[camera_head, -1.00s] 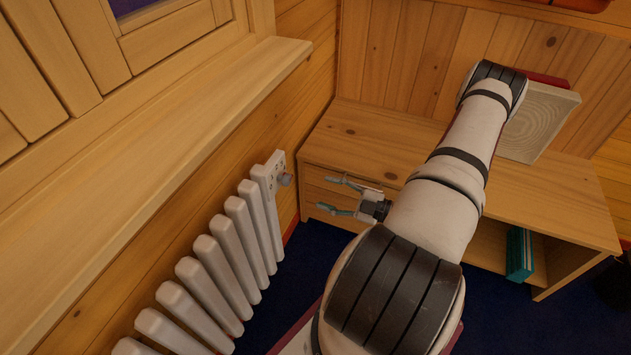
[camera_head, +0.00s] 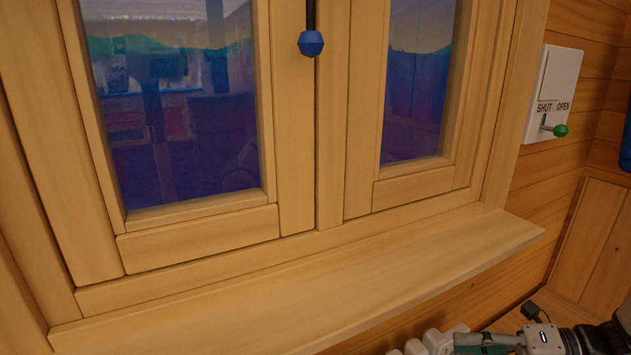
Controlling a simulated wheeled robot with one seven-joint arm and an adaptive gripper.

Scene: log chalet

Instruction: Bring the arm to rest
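My gripper (camera_head: 488,345) shows only in part at the bottom right corner of the head view. A teal finger points left, and the rest of the gripper is cut off by the frame's lower edge. It is below the right end of the window sill, close to the radiator top in the picture. I cannot tell how far apart its fingers are, and I see nothing held. Part of my arm shows dark at the right edge.
A wooden window (camera_head: 330,150) with a blue knob (camera_head: 311,43) fills the middle. Its sill (camera_head: 300,290) juts out below. A white radiator (camera_head: 436,341) is under it. A white plate marked SHUT and OPEN (camera_head: 556,85) carries a green-knobbed lever (camera_head: 560,130) toward OPEN.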

